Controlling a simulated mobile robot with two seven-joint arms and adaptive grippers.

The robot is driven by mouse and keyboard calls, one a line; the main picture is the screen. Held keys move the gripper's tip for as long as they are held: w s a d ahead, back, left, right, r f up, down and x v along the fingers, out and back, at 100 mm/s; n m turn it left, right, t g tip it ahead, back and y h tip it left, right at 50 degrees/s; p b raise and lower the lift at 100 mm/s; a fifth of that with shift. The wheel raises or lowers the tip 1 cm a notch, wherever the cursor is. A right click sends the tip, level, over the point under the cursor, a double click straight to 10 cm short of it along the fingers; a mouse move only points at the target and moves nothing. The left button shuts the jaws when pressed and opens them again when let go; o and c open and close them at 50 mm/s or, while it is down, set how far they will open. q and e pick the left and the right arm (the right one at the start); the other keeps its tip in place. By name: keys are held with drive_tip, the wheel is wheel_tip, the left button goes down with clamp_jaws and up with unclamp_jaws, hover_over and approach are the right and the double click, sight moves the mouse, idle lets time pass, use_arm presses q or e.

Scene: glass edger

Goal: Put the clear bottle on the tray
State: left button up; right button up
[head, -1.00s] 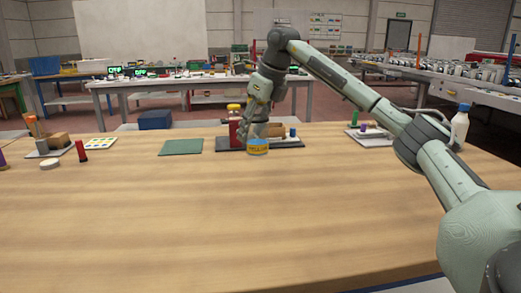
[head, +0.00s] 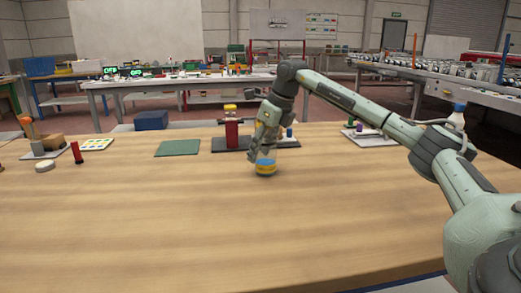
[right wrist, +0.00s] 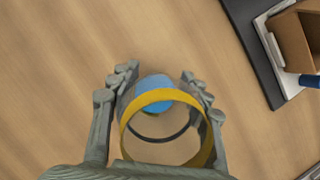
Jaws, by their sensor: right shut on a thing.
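The clear bottle (head: 265,168), with a yellow and blue band, is in my right gripper (head: 266,152) in the head view, in front of the dark tray (head: 225,147). The gripper's fingers hide its upper part. The right wrist view shows the clear bottle (right wrist: 165,120) between the two fingers of the right gripper (right wrist: 158,85), which are shut on it. I cannot tell whether its base touches the table. My left gripper is not in view.
A red holder with a yellow-topped item (head: 231,128) stands on the dark tray, and a brown box (right wrist: 300,38) lies at that side. A green mat (head: 178,148) lies left of it. A red cylinder (head: 76,153) stands farther left. The front of the wooden table (head: 190,225) is clear.

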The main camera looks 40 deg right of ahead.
drive_tip(key=o, duration=1.2)
drive_tip(key=shift+r, duration=0.1)
